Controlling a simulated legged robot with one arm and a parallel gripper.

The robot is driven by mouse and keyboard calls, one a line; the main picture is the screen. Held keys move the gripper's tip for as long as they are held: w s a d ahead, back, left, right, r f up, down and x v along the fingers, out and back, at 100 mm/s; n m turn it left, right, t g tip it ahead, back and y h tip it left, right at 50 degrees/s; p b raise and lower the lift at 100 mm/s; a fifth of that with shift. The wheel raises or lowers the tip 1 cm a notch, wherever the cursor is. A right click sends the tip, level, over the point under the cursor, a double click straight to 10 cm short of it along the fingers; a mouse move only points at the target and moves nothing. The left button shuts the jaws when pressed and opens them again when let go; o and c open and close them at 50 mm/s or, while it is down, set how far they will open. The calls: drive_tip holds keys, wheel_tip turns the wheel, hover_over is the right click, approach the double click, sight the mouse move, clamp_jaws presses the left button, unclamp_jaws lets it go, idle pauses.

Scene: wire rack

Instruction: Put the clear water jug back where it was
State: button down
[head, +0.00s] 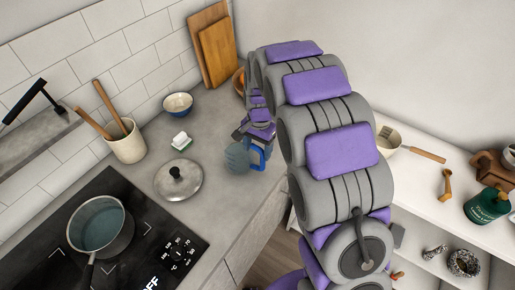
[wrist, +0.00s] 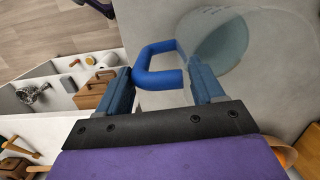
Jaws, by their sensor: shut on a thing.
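The clear water jug (head: 236,158) has a bluish see-through body and a blue handle. It is at the right part of the grey counter, near its front edge. I cannot tell whether its base touches the counter. My gripper (head: 257,142) is shut on the jug's blue handle. In the wrist view, the handle (wrist: 158,75) lies between the two fingers, and the jug's clear body (wrist: 222,42) is beyond the right finger. My arm hides part of the counter behind it.
On the grey counter are a pot lid (head: 178,184), a white sponge-like item (head: 181,141), a blue bowl (head: 178,104), a utensil crock (head: 126,145) and cutting boards (head: 215,50). A pot (head: 99,228) stands on the black hob. A white shelf (head: 425,180) holds several items at right.

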drive_tip(key=shift+c, duration=0.7)
unclamp_jaws()
wheel_tip(320, 180, up, 12)
drive_tip(key=w+p, duration=0.1)
drive_tip(key=p, duration=0.1)
drive_tip(key=s+d+r+n, duration=0.1)
drive_tip(key=s+d+r, duration=0.2)
drive_tip(key=s, duration=0.5)
drive_tip(key=s+d+r+n, duration=0.2)
drive_tip(key=s+d, duration=0.2)
drive_tip(key=s, duration=0.4)
drive_tip(key=s+d+f+n, duration=0.1)
drive_tip(key=s+n, duration=0.1)
drive_tip(key=s, duration=0.8)
drive_tip(key=s+d+f+n, duration=0.1)
drive_tip(key=s+d+n, duration=0.1)
drive_tip(key=s, duration=0.8)
drive_tip(key=shift+s+g+h, duration=0.3)
drive_tip(key=shift+s+g, duration=0.05)
drive_tip(key=shift+g, duration=0.05)
drive_tip(key=shift+d, duration=0.1)
